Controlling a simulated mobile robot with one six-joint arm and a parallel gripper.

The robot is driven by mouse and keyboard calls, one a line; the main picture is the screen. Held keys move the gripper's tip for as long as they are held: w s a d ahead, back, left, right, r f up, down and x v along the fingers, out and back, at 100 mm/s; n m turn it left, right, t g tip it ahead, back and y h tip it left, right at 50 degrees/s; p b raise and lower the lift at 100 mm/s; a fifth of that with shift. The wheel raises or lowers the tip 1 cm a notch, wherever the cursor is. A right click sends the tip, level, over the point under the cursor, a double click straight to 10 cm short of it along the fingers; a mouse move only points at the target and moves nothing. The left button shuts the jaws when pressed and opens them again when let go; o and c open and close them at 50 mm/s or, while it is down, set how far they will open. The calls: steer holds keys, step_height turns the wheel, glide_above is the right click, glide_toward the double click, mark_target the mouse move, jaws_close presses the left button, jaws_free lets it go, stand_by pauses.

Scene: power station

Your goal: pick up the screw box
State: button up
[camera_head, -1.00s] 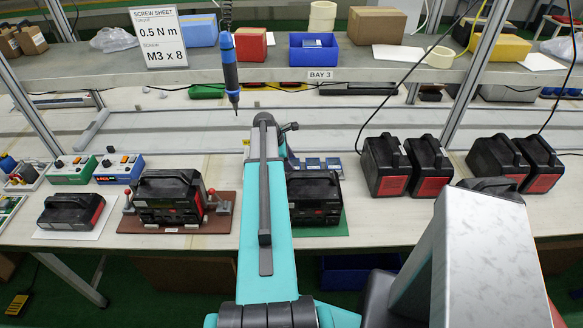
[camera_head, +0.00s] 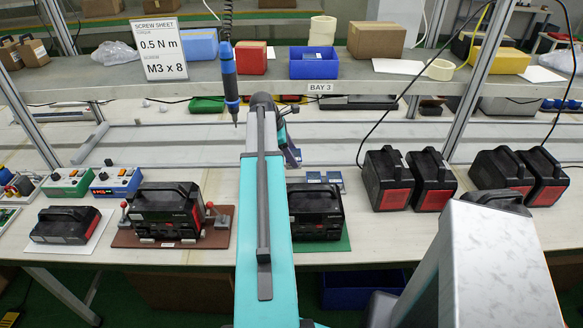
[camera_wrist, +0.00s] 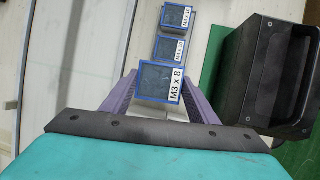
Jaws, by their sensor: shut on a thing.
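The screw box labelled M3 x 8 (camera_wrist: 160,82) is small and blue with a dark top. In the wrist view it sits between the purple fingers of my gripper (camera_wrist: 160,92), which is shut on it. It looks nearer than the two other blue boxes in its row, which show beyond it (camera_wrist: 170,49) (camera_wrist: 177,16). In the head view my gripper (camera_head: 291,155) is partly hidden behind my arm, above the bench and left of two blue boxes (camera_head: 313,177) (camera_head: 335,178). The screw sheet (camera_head: 158,50) reads M3 x 8.
A black device (camera_head: 315,207) stands on a green mat, right of the fingers in the wrist view (camera_wrist: 262,75). Another black device (camera_head: 168,212) is on a brown base. A blue screwdriver (camera_head: 230,80) hangs near my arm. The shelf (camera_head: 370,90) runs across the back.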

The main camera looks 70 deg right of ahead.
steer(key=shift+r+b, duration=0.55)
steer(key=shift+r, duration=2.55)
steer(key=shift+r, duration=0.1)
